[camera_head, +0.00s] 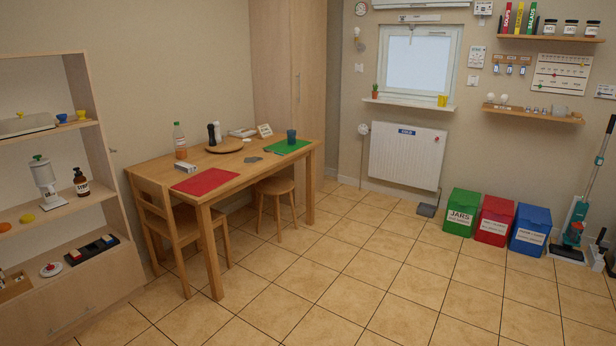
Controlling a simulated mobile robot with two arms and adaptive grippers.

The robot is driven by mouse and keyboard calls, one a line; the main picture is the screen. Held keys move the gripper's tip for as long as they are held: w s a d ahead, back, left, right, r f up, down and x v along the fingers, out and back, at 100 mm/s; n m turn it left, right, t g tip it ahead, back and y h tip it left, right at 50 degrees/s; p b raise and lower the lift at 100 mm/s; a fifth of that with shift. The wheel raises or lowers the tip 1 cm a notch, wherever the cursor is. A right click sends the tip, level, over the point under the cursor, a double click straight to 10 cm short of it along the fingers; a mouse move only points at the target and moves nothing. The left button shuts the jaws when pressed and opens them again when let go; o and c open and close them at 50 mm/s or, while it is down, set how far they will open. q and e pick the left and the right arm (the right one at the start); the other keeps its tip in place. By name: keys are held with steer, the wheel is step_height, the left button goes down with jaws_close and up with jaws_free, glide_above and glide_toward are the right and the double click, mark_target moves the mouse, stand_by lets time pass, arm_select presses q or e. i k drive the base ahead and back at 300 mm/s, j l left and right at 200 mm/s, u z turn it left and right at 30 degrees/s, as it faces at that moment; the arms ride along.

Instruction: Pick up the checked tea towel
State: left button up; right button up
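I cannot make out a checked tea towel in the head view. The wooden table (232,172) stands against the wall at left of centre. On it lie a plain red mat (205,181) and a plain green mat (287,147), neither with a visible check pattern. A small grey item (254,158) lies between them, too small to identify. Neither my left gripper nor my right gripper shows in this view.
A chair (182,226) and a stool (275,187) stand at the table's front. A shelf unit (92,205) fills the left side. Green (460,212), red (494,220) and blue (530,229) bins stand by the right wall. The tiled floor (360,270) is clear.

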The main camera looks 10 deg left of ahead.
mark_target(186, 168)
steer(key=i+j+u, duration=0.2)
steer(key=u, duration=0.25)
steer(key=i+u, duration=0.75)
steer(key=u, duration=0.2)
steer(key=i+l+u, duration=0.1)
steer(key=i+u, duration=0.35)
steer(key=i+j, duration=0.1)
steer(key=i, duration=0.45)
steer(key=i+j, duration=0.1)
steer(key=i, duration=0.5)
steer(key=i+j+z, duration=0.1)
steer(key=i, duration=0.45)
